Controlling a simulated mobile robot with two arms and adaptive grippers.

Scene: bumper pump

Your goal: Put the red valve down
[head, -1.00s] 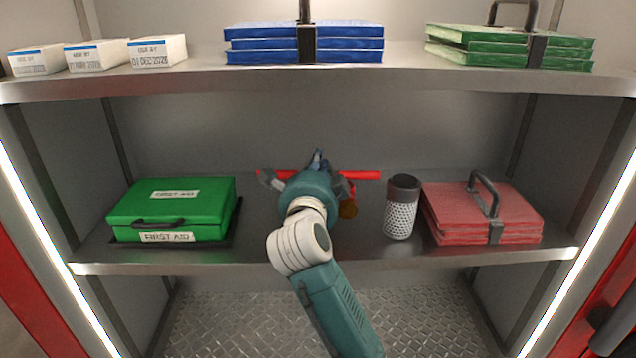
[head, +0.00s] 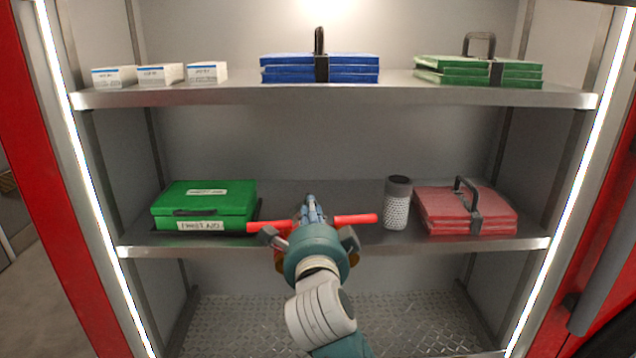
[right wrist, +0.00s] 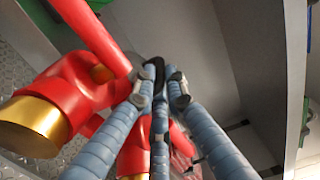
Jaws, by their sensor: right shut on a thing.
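The red valve has a long red bar handle (head: 355,219) that shows on both sides of my right gripper (head: 312,208) in the head view. My right gripper is shut on the valve and holds it in front of the middle shelf (head: 450,243), between the green first aid box and the dark cylinder. In the right wrist view, the red valve body (right wrist: 78,95) with a brass end shows left of and behind the blue fingers (right wrist: 160,80). The gripper hides the valve's middle in the head view. Whether the valve touches the shelf cannot be told. My left gripper is not in view.
The green first aid box (head: 207,200) stands left on the middle shelf. A dark mesh cylinder (head: 397,208) and red packs (head: 465,213) stand right. The upper shelf (head: 400,92) holds white boxes (head: 160,75), blue packs (head: 290,72) and green packs (head: 510,72).

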